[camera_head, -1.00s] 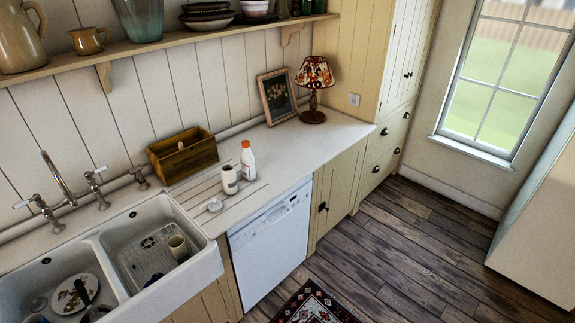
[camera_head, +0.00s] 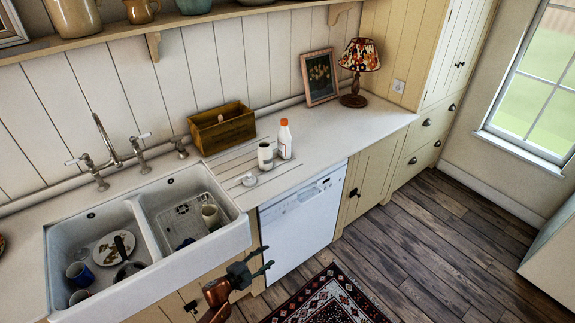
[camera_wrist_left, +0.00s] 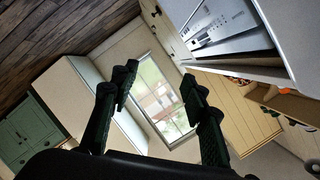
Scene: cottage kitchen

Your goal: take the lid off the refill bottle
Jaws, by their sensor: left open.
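A white bottle (camera_head: 285,143) with an orange lid (camera_head: 284,122) stands upright on the counter, right of a white mug (camera_head: 265,155). I take it for the refill bottle. My left gripper (camera_head: 267,263) is open and empty in the head view, in front of the cabinets below the sink, lower than the bottle and apart from it. In the left wrist view its two dark fingers (camera_wrist_left: 158,82) are spread with nothing between them. The lid sits on top of the bottle. My right gripper is not in view.
A double sink (camera_head: 150,240) holding dishes is at left. A wooden box (camera_head: 221,128), a small white round item (camera_head: 249,180), a framed picture (camera_head: 319,77) and a lamp (camera_head: 357,70) stand on the counter. The counter (camera_head: 340,128) right of the bottle is clear.

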